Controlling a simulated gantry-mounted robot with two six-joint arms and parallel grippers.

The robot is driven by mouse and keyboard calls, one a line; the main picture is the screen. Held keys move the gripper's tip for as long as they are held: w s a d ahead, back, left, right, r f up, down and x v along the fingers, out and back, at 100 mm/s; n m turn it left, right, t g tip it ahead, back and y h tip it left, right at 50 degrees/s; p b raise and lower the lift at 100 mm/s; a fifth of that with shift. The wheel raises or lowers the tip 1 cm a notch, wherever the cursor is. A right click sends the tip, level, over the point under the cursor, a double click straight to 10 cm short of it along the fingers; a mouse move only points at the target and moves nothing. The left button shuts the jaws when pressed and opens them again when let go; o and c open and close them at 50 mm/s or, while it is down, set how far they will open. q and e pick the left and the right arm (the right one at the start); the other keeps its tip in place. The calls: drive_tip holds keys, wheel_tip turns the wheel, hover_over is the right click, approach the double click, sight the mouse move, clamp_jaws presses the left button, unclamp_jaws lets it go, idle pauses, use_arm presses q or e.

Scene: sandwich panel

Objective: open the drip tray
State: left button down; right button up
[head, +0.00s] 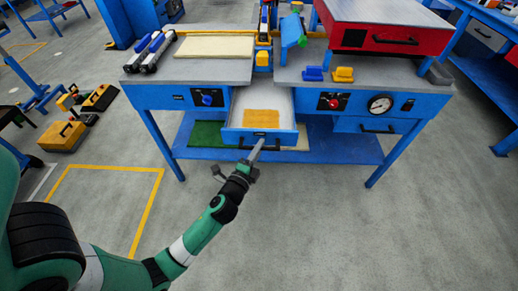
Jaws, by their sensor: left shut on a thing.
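The drip tray (229,126) is a blue-fronted drawer with a light inside, in the middle of the blue workbench. It stands pulled out toward me, and a yellowish patch (261,118) shows on its floor. A dark handle (287,148) runs along its front. My left gripper (257,148) is at this handle and shut on it; the fingertips are small in the picture. My right gripper is not in view.
The bench top (205,69) carries a beige panel (214,47), dark cylinders and a red box (384,27). Blue legs and a lower shelf (340,148) stand below. Yellow toolboxes (62,136) lie on the floor at left.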

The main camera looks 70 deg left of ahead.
use_arm(q)
drive_tip(key=shift+a, duration=0.1)
drive_tip(key=c, duration=0.9)
unclamp_jaws()
drive_tip(key=shift+w, duration=0.1)
drive_tip(key=shift+o, duration=0.2)
drive_tip(key=v, duration=1.1)
drive_tip(key=shift+s+b, duration=0.3)
drive_tip(key=shift+b, duration=0.15)
